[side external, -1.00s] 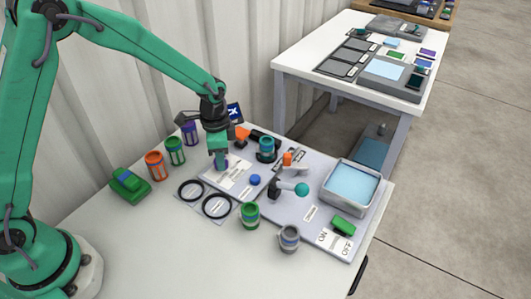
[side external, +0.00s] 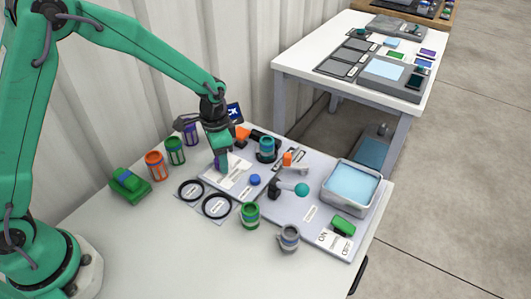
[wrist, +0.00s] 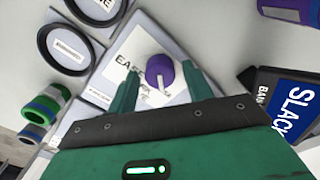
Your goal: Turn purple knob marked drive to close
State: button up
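The purple knob (wrist: 160,70) with a white pointer shows in the wrist view, on a white labelled plate (wrist: 127,70) partly hidden by my fingers. The lettering is only partly readable, so I cannot confirm the word drive. My gripper (wrist: 162,72) has its two green fingers apart, one on each side of the knob, with visible gaps between them and the knob. In the side view my gripper (side external: 220,165) points down at the knob's plate (side external: 238,178); the knob is mostly hidden there.
Black rings (side external: 217,206), a blue button (side external: 255,180), a teal-balled lever (side external: 301,189) and a grey tray of blue (side external: 376,205) lie nearby. Cans (side external: 155,165) and a box marked SLACK (wrist: 285,100) stand close to my gripper.

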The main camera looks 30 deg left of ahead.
jog(key=shift+r, duration=0.15)
notch_tip(320, 180, up, 7)
jog(key=shift+r, duration=0.25)
dwell(0.6)
jog(key=s+a+r+n+t, duration=0.3)
jog(key=s+a+r, duration=0.2)
jog(key=s+r, duration=0.55)
jog(key=s+a+r+n+t, duration=0.2)
jog(key=s+a+r+n, duration=0.1)
jog(key=s, duration=0.8)
jog(key=shift+r+n+t, duration=0.3)
jog(key=shift+r+n, duration=0.1)
jog(key=shift+r, duration=0.15)
